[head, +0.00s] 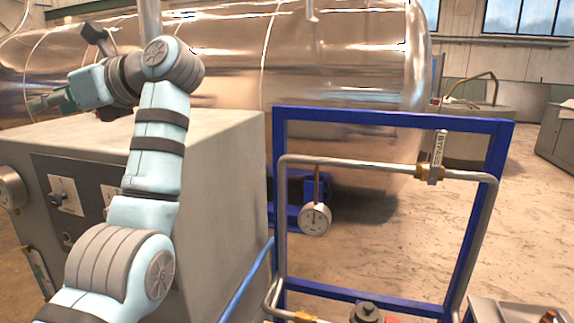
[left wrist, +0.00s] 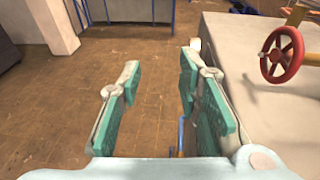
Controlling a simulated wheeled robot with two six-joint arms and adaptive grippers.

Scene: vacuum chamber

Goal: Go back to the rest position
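My left arm rises from the bottom left of the head view and bends left at the top. My left gripper (head: 45,102) is at its end, above the far left part of the grey cabinet, seen small and from the side. In the left wrist view its two teal-padded fingers (left wrist: 160,75) stand apart with nothing between them; brown floor shows through the gap. My right gripper is in neither view.
The grey cabinet (head: 225,150) stands close to my left arm. A large shiny tank (head: 330,60) lies behind. A blue frame (head: 395,117) with pipes and a gauge (head: 314,219) stands right of centre. A red handwheel (left wrist: 281,55) is right of the fingers in the wrist view.

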